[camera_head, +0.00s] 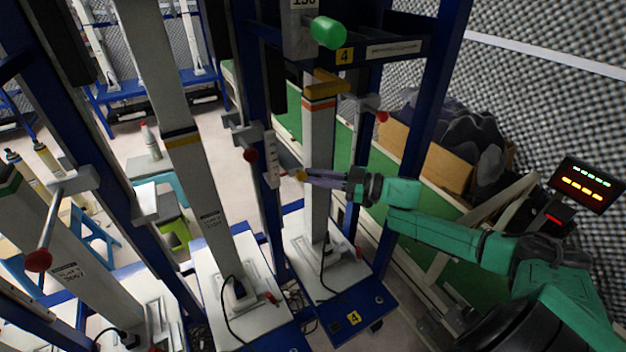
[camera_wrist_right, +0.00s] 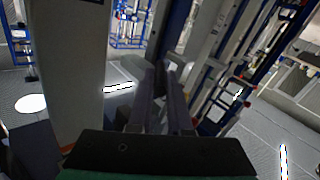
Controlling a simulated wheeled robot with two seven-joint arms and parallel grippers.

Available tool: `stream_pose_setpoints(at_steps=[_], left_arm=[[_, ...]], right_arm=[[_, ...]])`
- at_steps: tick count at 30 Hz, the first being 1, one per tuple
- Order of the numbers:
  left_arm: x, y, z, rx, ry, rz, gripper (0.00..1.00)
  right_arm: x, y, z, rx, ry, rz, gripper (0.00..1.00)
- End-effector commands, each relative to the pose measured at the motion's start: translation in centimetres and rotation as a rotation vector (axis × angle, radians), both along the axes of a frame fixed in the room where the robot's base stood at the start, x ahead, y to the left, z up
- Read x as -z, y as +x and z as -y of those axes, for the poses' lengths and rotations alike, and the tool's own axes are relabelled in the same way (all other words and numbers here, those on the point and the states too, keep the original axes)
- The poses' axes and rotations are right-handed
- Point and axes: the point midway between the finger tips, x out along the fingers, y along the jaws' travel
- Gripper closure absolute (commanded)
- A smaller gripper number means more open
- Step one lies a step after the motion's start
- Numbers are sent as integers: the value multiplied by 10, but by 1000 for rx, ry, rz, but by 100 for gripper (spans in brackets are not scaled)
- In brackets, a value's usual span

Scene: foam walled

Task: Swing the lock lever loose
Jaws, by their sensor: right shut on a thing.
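My right gripper (camera_head: 304,175) reaches in from the right, its purple-grey fingers beside the column marked with an orange band. Its fingertips are shut at a small yellow-orange piece that sits next to a white marked plate (camera_head: 271,160) on a blue post. I take this piece to be the lock lever, but the fingers hide most of it. In the right wrist view the two fingers (camera_wrist_right: 166,88) point ahead, with a dark part between their tips. My left gripper is not in view.
The banded white column (camera_head: 318,150) stands close by the fingers. Red-ball handles stick out at the left (camera_head: 250,155) and right (camera_head: 382,116). A green knob (camera_head: 328,32) is above.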

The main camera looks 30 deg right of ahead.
Motion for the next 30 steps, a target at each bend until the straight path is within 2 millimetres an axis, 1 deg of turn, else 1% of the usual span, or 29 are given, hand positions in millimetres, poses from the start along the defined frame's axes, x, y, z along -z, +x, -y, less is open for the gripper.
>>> stream_pose_setpoints(at_steps=[8,9,11,12,23,26,30], left_arm=[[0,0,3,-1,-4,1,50],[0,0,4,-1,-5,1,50],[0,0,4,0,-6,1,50],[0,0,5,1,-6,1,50],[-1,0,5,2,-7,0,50],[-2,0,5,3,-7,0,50],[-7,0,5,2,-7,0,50]], right_arm=[[1,0,0,-1,-1,-2,100],[1,0,0,-1,-1,-2,79],[1,0,0,-1,-1,-2,56],[1,0,0,-1,0,-2,53],[0,-3,2,0,-1,-2,53],[1,-9,9,1,0,-6,53],[0,-24,23,-1,-2,-7,53]])
